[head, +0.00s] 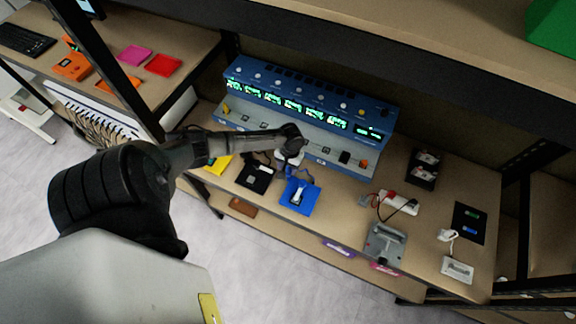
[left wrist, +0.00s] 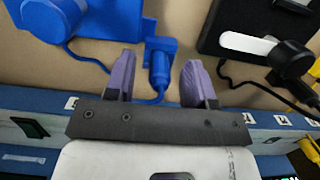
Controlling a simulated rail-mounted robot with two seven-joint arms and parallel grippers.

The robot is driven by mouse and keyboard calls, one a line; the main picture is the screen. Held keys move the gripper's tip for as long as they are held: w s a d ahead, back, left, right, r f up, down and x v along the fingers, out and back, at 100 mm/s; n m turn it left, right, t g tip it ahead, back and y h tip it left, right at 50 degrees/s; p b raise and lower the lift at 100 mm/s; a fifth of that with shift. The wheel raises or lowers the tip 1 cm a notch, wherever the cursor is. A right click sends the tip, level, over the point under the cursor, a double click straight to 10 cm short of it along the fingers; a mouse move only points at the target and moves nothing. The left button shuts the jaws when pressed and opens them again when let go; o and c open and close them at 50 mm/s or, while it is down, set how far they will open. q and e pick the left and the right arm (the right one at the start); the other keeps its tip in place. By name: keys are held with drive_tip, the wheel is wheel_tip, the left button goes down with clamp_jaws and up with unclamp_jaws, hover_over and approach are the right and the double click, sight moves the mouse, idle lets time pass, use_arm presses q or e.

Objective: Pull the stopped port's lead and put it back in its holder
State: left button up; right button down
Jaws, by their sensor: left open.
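The blue multi-port instrument (head: 300,100) stands at the back of the bench, with several green displays and a grey front ledge of ports. I cannot read which port is stopped. My left gripper (head: 291,160) is over the ledge's front edge. In the left wrist view its purple fingers (left wrist: 158,62) are open, either side of a blue lead's plug (left wrist: 158,72), with gaps visible. The plug's cable curves to the blue holder (left wrist: 110,18), also in the head view (head: 306,203). Whether the plug touches the bench is unclear. My right gripper is out of view.
A black holder (head: 253,184) and a partly hidden yellow holder (head: 218,163) lie left of the blue one. A grey stand (head: 385,243), a white power strip (head: 400,203) and a black mat (head: 469,222) are to the right. An overhead shelf (head: 420,40) borders the space above.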

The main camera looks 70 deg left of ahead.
use_arm(q)
wheel_tip(320, 180, up, 14)
drive_tip(key=w+a+p, duration=0.1)
drive_tip(key=shift+w+a+f+p, duration=0.2)
drive_tip(key=shift+w+p, duration=0.1)
idle(0.3)
